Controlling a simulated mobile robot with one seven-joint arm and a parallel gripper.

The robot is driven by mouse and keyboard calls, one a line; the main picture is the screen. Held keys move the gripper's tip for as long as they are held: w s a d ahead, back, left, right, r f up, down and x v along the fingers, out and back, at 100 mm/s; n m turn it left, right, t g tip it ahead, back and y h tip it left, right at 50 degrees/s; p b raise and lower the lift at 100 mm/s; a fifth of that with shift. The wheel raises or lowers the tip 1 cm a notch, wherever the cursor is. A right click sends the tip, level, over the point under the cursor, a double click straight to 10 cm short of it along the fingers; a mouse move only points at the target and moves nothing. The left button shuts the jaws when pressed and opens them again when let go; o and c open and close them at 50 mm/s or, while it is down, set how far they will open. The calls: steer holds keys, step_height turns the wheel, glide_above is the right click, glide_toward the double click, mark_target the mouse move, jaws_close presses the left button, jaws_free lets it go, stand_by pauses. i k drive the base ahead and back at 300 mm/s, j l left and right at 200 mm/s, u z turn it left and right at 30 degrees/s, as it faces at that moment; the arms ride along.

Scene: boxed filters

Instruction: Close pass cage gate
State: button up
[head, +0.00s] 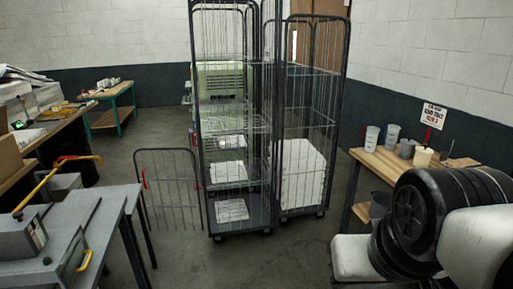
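A low wire gate (169,180) with a dark rounded frame stands swung out to the left of a tall wire roll cage (231,150). A red piece (144,179) sits on the gate's far left edge, and smaller red marks show where the gate meets the cage's left post. The lower front of the cage looks open, with white flat items (232,210) on its base and shelves. My gripper is not in view; my dark and white arm links fill the lower right corner, well apart from the gate.
A second cage (312,120) holding a large white block stands close on the right. A grey bench (70,235) with a yellow-handled tool is at lower left. A wooden table (390,172) with containers is at right. Bare floor (285,255) lies in front of the cages.

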mark_target(195, 160)
steer(key=i+j+u, duration=0.2)
steer(key=i+u, duration=0.8)
steer(key=i, duration=0.15)
steer(key=i+u, duration=0.45)
steer(key=i+l+u, duration=0.6)
steer(key=l+u, duration=0.2)
steer(key=i+l, duration=0.2)
steer(key=l, duration=0.15)
steer(key=i+l, duration=0.2)
steer(key=l, duration=0.15)
steer(key=i+l+u, duration=0.1)
steer(key=l, duration=0.25)
steer(key=i+l, duration=0.25)
steer(key=l, duration=0.15)
steer(key=i+l, duration=0.2)
steer(key=l, duration=0.15)
